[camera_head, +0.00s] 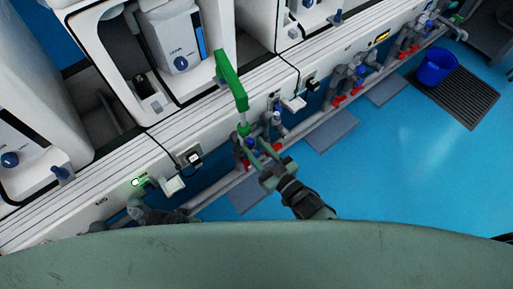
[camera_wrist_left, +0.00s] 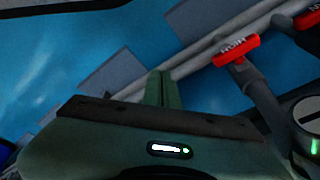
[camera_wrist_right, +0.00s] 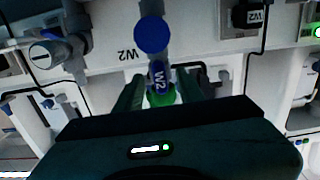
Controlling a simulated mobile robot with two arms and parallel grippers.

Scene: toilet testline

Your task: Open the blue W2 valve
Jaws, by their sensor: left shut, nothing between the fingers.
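The blue W2 valve shows in the right wrist view as a blue lever marked W2 (camera_wrist_right: 159,75) below a round blue knob (camera_wrist_right: 151,35). A bright green part (camera_wrist_right: 160,98) lies just below the lever, between the fingers in that view. My right gripper (camera_head: 262,150) is at the pipes with its fingers apart; it also shows in the right wrist view (camera_wrist_right: 159,92). I cannot tell whether the fingers touch the valve. My left gripper (camera_wrist_left: 163,88) is shut and empty. In the head view it is low at the left by the bench front (camera_head: 145,195).
A large bright green shape (camera_head: 230,80) stands above the right gripper. Red-handled valves (camera_wrist_left: 236,50) sit on pipes along the bench. A blue bucket (camera_head: 436,67) stands on a dark grate at the right. The blue floor is mostly free.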

